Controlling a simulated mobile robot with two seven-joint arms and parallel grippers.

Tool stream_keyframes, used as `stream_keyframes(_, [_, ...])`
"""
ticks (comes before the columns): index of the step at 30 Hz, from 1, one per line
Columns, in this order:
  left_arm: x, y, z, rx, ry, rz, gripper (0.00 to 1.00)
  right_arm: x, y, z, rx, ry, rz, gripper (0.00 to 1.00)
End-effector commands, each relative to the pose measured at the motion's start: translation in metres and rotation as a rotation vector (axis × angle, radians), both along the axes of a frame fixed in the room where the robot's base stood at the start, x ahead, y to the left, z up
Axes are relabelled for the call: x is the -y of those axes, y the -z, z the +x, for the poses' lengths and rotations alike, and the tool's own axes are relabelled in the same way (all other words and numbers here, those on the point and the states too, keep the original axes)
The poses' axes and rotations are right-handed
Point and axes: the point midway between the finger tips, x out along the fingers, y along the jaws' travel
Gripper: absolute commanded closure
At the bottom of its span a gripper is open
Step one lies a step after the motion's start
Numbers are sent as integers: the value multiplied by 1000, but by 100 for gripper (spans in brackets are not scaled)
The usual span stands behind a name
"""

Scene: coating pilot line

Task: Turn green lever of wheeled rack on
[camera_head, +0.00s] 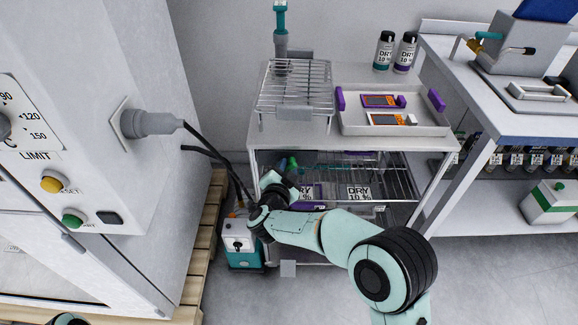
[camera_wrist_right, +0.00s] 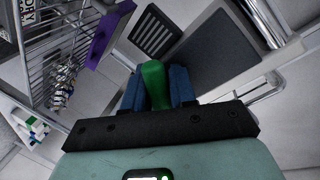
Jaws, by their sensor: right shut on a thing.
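The wheeled rack (camera_head: 258,142) is a white-grey frame with a flat top and a wire shelf below, in the middle of the head view. The green lever (camera_wrist_right: 155,86) shows in the right wrist view between the two blue fingers of my right gripper (camera_wrist_right: 159,88), which is shut on it. In the head view, my right gripper (camera_head: 287,174) is at the rack's front left, below the top, and a small green part (camera_head: 292,162) shows beside it. The gripper hides much of the lever's surroundings there. My left gripper is not in view.
On the rack's top are a wire stand (camera_head: 295,80) and a white tray (camera_head: 395,129) with orange-faced devices. A teal-and-white unit (camera_head: 243,262) stands on the floor at left, near a pallet (camera_head: 200,255) and a cabinet with hanging cables. A bench (camera_head: 510,125) stands at right.

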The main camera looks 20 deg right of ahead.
Motion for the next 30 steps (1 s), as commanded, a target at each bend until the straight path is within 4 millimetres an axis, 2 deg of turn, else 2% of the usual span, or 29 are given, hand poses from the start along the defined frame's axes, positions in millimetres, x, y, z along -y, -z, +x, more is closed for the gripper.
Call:
stream_keyframes(1, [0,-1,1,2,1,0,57,4,-1,0,12,12,37,100])
stream_keyframes(12, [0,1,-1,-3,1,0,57,0,-3,1,77,12,264,100])
stream_keyframes(30, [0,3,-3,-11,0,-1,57,-1,-3,1,99,12,344,100])
